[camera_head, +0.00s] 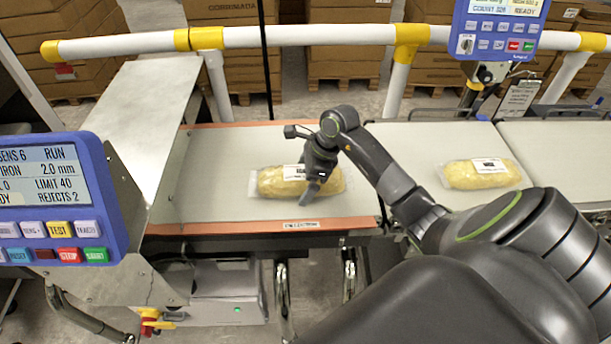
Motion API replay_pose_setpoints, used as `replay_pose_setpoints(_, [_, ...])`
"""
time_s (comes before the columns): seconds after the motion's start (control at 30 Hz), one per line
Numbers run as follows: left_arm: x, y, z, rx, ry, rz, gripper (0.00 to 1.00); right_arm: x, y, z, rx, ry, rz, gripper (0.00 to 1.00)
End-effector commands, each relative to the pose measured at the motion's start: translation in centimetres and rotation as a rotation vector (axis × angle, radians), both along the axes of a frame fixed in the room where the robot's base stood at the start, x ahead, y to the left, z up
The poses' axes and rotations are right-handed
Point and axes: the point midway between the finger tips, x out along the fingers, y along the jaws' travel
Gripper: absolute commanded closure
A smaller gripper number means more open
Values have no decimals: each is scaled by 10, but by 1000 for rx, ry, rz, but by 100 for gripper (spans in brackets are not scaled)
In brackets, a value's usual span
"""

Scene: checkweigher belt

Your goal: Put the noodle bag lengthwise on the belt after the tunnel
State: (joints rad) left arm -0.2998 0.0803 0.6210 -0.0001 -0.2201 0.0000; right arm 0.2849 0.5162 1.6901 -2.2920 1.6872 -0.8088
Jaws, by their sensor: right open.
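A yellow noodle bag (271,182) with a white label lies lengthwise on the pale belt (220,155) with orange edges, to the right of the metal tunnel (152,125). My right gripper (312,190) is over the right half of this bag, fingers pointing down and open; it hides part of the bag. I cannot tell whether the fingers touch it. A second noodle bag (480,174) lies on the belt section farther right, behind my right arm. My left gripper is out of the picture.
A blue control panel (60,200) stands at the near left, and another (499,28) at the upper right. A white and yellow guard rail (300,35) runs behind the belt. Stacked cartons (345,45) stand beyond it. The belt left of the bag is clear.

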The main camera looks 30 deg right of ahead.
Motion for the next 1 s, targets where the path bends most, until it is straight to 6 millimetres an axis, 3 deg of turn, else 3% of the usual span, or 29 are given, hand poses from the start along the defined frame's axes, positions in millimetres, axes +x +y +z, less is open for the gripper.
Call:
replay_pose_setpoints(0.13, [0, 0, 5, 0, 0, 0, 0, 0, -1, 5, 0, -1, 0, 0])
replay_pose_setpoints(0.23, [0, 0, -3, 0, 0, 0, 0, -2, -7, 15, -5, -4, 1, 0])
replay_pose_setpoints(0.7, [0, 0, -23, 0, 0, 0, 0, -20, -34, 93, -5, -3, 0, 0])
replay_pose_setpoints(1.0, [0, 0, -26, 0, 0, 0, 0, -24, -39, 113, -1, 1, 0, 0])
